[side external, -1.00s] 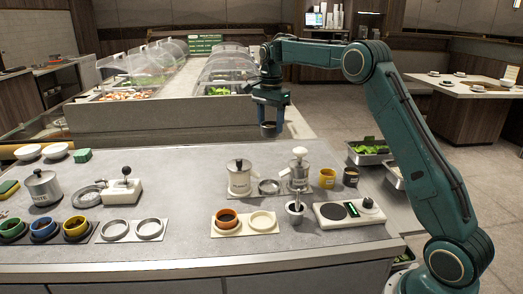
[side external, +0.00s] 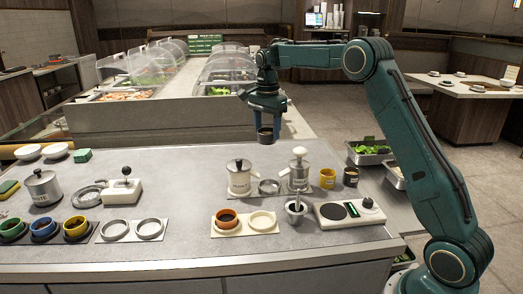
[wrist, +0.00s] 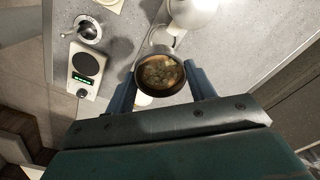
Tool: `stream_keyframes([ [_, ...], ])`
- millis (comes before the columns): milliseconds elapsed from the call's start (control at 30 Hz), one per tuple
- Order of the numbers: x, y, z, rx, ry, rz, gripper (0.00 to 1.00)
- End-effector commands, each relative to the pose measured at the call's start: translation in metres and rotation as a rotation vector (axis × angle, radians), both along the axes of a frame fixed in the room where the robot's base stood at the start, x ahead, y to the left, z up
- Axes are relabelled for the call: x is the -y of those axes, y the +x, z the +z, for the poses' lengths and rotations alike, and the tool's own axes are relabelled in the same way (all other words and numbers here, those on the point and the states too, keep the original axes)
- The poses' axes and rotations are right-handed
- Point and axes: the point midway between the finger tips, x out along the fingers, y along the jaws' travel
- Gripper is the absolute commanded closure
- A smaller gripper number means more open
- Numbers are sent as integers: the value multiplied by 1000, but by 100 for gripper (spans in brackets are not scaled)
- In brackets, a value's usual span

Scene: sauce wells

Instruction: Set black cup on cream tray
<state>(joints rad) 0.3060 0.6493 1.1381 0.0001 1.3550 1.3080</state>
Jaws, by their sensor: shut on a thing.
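My gripper (side external: 266,114) is shut on a black cup (side external: 265,136), held upright high above the back of the counter. In the wrist view the cup (wrist: 160,72) sits between the two blue fingers, with brownish contents inside. The cream tray (side external: 245,226) lies near the counter's front, to the left of and well below my gripper. Its left place holds an orange-brown cup (side external: 227,217); its right place (side external: 262,220) looks empty. The tray is not seen in the wrist view.
A white canister (side external: 239,178), a pump dispenser (side external: 299,172), a small grey bowl (side external: 296,209) and a scale (side external: 349,212) stand around the tray. A yellow cup (side external: 327,179) and another dark cup (side external: 350,177) stand at the right.

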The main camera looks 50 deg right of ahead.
Motion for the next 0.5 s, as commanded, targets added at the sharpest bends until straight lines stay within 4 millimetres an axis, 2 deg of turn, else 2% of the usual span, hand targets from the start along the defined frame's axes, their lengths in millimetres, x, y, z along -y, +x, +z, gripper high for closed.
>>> stream_keyframes([
  [267, -41, -13, -32, -2, 0, 4, 70],
  [500, -78, -34, -62, -2, 0, 3, 70],
])
